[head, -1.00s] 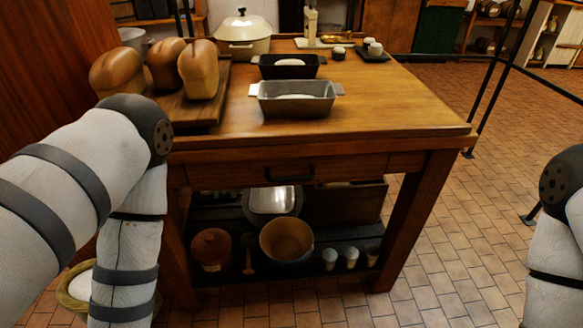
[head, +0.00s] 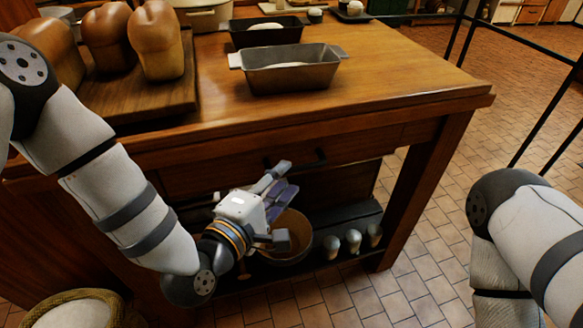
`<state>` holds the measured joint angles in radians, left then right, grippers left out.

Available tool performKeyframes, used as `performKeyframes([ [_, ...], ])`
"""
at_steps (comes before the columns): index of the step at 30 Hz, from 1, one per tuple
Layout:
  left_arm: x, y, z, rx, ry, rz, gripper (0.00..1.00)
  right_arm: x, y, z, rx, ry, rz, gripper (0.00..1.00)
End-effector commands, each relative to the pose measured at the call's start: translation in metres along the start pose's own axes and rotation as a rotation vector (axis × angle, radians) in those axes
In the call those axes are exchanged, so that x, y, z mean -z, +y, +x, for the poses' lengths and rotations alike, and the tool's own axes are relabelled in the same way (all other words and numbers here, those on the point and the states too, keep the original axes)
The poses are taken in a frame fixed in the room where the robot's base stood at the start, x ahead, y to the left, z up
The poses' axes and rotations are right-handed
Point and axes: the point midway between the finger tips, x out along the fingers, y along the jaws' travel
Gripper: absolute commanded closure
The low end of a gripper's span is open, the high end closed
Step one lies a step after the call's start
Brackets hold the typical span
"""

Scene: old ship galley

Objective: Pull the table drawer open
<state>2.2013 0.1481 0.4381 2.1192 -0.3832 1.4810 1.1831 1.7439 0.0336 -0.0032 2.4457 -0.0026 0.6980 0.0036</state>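The wooden table (head: 400,85) fills the middle of the head view. Its drawer (head: 215,172) is under the tabletop, and its front looks flush with the frame. A dark bar handle (head: 318,156) is on the drawer front, with its left part close behind my gripper in the picture. My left gripper (head: 283,203) is in front of the table, just below and in front of the handle. Its fingers look spread, with nothing between them, and I see no contact with the handle. My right arm shows at the right edge, but its gripper is out of view.
Bread loaves (head: 160,42) on a board and two loaf tins (head: 290,72) stand on the tabletop. The lower shelf holds a bowl (head: 292,232) behind my gripper and several small cups (head: 353,240). A basket (head: 75,310) stands at lower left. Tiled floor (head: 440,210) is open at right.

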Motion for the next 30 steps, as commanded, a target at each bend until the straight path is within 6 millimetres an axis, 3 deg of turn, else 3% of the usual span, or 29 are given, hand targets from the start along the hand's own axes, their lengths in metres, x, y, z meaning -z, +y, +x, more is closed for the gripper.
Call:
performKeyframes([
  [3, 0.0, -0.002, 0.026, 0.001, -0.001, 0.003, 0.69, -0.001, 0.0, 0.003, 0.0, -0.007, -0.001, 0.6],
  [7, 0.0, -0.002, 0.044, 0.002, 0.0, 0.002, 0.69, -0.002, 0.0, 0.005, 0.0, -0.01, -0.001, 0.6],
  [17, 0.0, -0.001, 0.05, 0.004, 0.0, 0.002, 0.69, -0.002, 0.0, 0.005, 0.0, -0.011, -0.001, 0.6],
  [21, 0.0, -0.002, 0.05, 0.004, 0.0, 0.002, 1.0, -0.002, 0.0, 0.005, 0.0, -0.011, -0.001, 0.6],
  [30, 0.0, -0.001, 0.05, 0.003, 0.0, 0.001, 1.0, -0.002, 0.0, 0.005, 0.0, -0.01, -0.001, 0.6],
])
